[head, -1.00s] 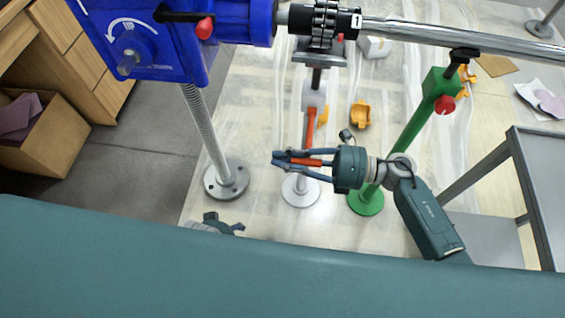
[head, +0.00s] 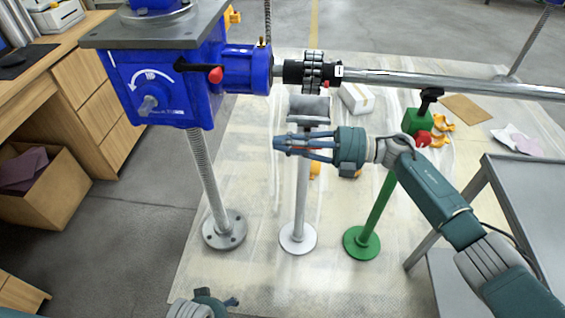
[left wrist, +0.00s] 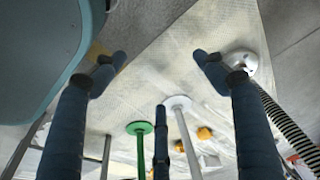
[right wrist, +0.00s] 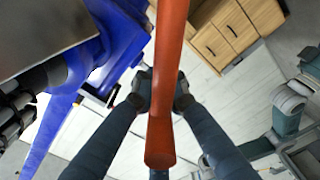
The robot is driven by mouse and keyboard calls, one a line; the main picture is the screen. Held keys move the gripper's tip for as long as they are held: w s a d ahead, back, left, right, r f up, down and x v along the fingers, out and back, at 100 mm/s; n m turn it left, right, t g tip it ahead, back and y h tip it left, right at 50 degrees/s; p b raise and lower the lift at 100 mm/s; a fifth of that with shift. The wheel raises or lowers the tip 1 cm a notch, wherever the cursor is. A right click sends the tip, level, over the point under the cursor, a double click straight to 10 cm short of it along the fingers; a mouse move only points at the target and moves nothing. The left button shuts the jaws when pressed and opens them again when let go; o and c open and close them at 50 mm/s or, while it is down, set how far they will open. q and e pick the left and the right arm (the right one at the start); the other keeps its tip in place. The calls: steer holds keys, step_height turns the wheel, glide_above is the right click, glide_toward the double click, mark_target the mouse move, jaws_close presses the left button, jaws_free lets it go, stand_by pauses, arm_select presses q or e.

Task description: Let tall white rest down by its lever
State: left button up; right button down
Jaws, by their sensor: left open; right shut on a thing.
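The tall white rest has a grey head (head: 309,108), a white pole (head: 302,190) and a round white base (head: 298,239). It stands upright below the chain coupling (head: 312,72); whether they touch is hard to tell. Its base also shows in the left wrist view (left wrist: 178,102). My right gripper (head: 280,143) is just below the head, shut on the red lever. The lever (right wrist: 166,140) runs between the fingers in the right wrist view; in the head view the gripper mostly hides it. My left gripper (head: 228,299) is open and empty, low at the bottom edge.
A blue gearbox (head: 165,85) on a threaded column stands at left, with a steel shaft (head: 440,82) running right. A green rest (head: 362,243) stands right of the white one. A grey cart (head: 520,185) is at right. Orange clamps and a white box (head: 357,98) lie behind.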

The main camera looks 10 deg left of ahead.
arm_select(q)
steer(key=r, duration=0.1)
steer(key=w+r, duration=0.1)
steer(key=shift+w+r+b, duration=0.25)
steer(key=shift+r+b, duration=0.05)
steer(key=shift+r, duration=0.1)
arm_select(e)
steer(key=w+r, duration=0.1)
steer(key=w+r+m, duration=0.1)
steer(key=w, duration=0.1)
arm_select(q)
steer(key=shift+s+f, duration=0.1)
steer(key=shift+s, duration=0.05)
arm_select(e)
steer(key=c, duration=1.7)
jaws_free()
arm_select(q)
steer(key=shift+f, duration=0.1)
arm_select(e)
steer(key=shift+f, duration=0.1)
arm_select(q)
steer(key=shift+a, duration=0.1)
arm_select(e)
steer(key=shift+d, duration=0.15)
steer(key=d, duration=1.1)
steer(key=shift+d, duration=0.35)
